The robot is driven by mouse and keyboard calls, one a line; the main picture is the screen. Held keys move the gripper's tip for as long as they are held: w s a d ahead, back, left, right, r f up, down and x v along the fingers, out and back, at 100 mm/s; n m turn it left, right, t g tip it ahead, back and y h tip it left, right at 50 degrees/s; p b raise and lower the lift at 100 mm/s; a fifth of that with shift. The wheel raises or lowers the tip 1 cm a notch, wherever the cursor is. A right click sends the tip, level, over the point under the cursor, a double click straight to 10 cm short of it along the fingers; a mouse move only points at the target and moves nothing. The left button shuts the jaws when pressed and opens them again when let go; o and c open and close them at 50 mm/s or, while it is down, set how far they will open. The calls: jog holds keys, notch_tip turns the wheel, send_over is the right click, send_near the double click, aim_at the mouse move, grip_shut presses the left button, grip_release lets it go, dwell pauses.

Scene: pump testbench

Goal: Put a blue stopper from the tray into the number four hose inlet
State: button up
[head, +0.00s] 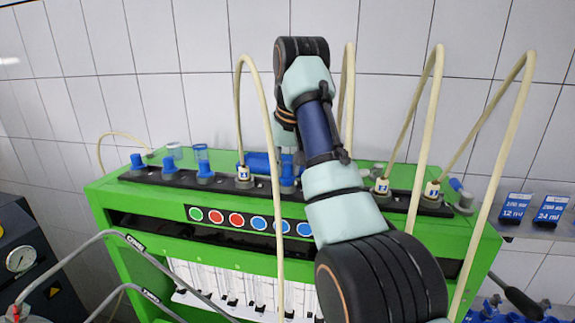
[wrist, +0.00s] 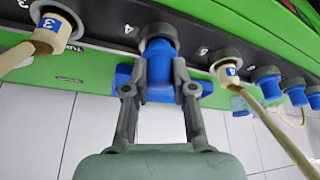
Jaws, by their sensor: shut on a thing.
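In the wrist view my gripper (wrist: 160,90) is shut on a blue stopper (wrist: 159,62), with one finger on each side of it. The stopper's far end is at a grey inlet collar (wrist: 155,33) on the black strip, between two hose ends. It looks lined up with the collar, but I cannot tell how deep it sits. Small numbers are printed on the strip beside it; I cannot read them surely. In the head view the blue stopper (head: 288,173) shows left of my arm, and my fingers are mostly hidden. The tray is not clearly seen.
A hose end labelled 3 (wrist: 52,30) and another labelled hose end (wrist: 230,70) flank the stopper. Several blue stoppers (head: 205,170) sit in inlets to the left in the head view. Cream hoses (head: 262,110) arch close to my arm. Blue boxes (head: 515,205) stand right.

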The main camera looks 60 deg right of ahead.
jog(key=shift+f+b, duration=0.65)
jog(key=o, duration=0.7)
jog(key=shift+r, duration=0.1)
jog(key=shift+b+v, duration=0.7)
jog(key=shift+v, duration=0.85)
jog(key=p+v, duration=0.1)
jog(key=v, duration=0.6)
jog(key=shift+s+a+r, duration=0.1)
jog(key=shift+r, duration=0.3)
